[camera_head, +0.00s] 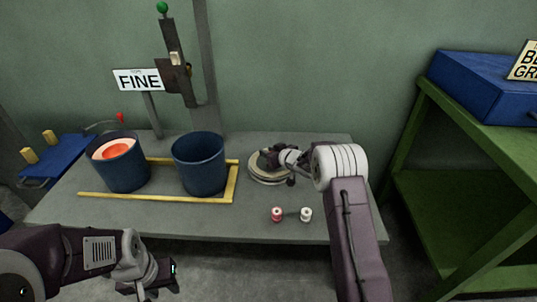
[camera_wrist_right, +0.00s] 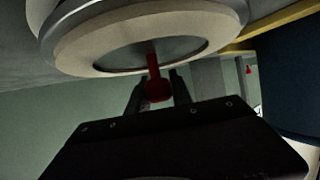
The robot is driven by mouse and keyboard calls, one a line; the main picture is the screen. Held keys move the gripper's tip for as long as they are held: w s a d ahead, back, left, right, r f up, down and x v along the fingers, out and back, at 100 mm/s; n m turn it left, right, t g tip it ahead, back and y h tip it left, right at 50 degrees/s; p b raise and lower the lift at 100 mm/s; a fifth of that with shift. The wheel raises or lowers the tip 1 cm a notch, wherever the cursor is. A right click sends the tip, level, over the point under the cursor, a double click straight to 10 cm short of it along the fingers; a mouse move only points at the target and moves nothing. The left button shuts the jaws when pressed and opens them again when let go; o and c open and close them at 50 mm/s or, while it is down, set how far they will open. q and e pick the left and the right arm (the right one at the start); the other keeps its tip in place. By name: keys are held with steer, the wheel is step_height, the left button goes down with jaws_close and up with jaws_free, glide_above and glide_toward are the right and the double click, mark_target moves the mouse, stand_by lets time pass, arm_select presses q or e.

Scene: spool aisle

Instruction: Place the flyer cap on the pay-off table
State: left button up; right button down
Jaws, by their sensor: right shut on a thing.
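The flyer cap appears to be the round cream disc (camera_head: 259,174) towards the right of the grey pay-off table (camera_head: 300,229). In the right wrist view the cream disc (camera_wrist_right: 90,53) fills the top, with a red knob (camera_wrist_right: 158,88) on a stem at its middle. My right gripper (camera_head: 268,158) is over the disc and shut on that knob, which shows between its fingers (camera_wrist_right: 156,92). Whether the disc rests on the table or hangs just above it, I cannot tell. My left gripper (camera_head: 152,283) is open and empty in front of the table's front edge.
Two dark blue buckets (camera_head: 199,165) (camera_head: 122,174) stand at left inside a yellow frame (camera_head: 160,198); one holds something orange. A red spool (camera_head: 277,214) and a white spool (camera_head: 306,214) stand near the front edge. A green rack (camera_head: 440,200) with a blue box (camera_head: 485,85) is at right.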

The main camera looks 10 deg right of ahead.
steer(key=shift+f, duration=0.2)
steer(key=c, duration=1.1)
jaws_free()
steer(key=shift+c, duration=0.2)
steer(key=shift+r, duration=0.2)
steer(key=shift+s+r, duration=0.2)
steer(key=p+v, duration=0.4)
steer(key=v, duration=0.7)
steer(key=shift+s, duration=0.25)
